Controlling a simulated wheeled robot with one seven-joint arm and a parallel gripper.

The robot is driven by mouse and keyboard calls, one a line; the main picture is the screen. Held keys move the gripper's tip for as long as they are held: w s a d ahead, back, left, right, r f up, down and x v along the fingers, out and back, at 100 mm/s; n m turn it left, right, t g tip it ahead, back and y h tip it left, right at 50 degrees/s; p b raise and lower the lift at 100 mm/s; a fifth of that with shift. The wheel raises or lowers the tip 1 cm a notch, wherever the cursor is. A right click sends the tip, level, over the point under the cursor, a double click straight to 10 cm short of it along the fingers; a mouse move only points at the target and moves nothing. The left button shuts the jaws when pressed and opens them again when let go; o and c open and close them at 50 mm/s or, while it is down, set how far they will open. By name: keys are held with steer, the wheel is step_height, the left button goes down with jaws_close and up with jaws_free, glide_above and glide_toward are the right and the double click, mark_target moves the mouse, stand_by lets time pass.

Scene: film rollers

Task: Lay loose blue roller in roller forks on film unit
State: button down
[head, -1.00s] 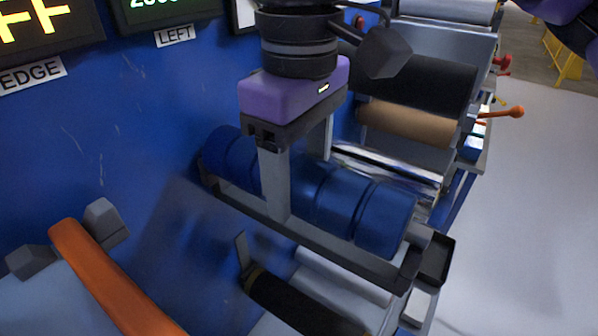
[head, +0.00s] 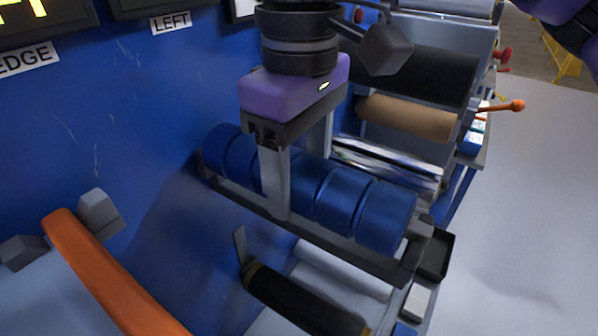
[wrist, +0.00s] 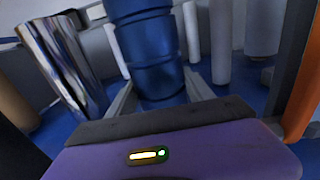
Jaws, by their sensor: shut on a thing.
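The blue roller (head: 340,195) lies lengthwise over a dark grey bar with upright ends (head: 310,235), running from the blue panel towards the lower right. Its grey shaft end (head: 422,229) shows by the near upright. I cannot tell whether the shaft rests in a fork slot; the far shaft end is hidden. My gripper (head: 290,205), purple with grey fingers, points down from above and is shut on the roller's middle, one finger on each side. In the wrist view the blue roller (wrist: 155,50) stands between the two fingers (wrist: 158,95).
Behind the roller are a shiny metal roller (head: 390,165), a tan roller (head: 405,115) and a black roller (head: 425,75). A lower black roller (head: 305,298) lies in front. An orange handle (head: 105,270) stands at the lower left. The blue panel (head: 60,130) bounds the left; floor lies right.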

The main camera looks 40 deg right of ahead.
steer(key=shift+f+b, duration=0.45)
stand_by(0.4)
steer(key=shift+c, duration=1.5)
jaws_free()
steer(key=shift+r, duration=3.9)
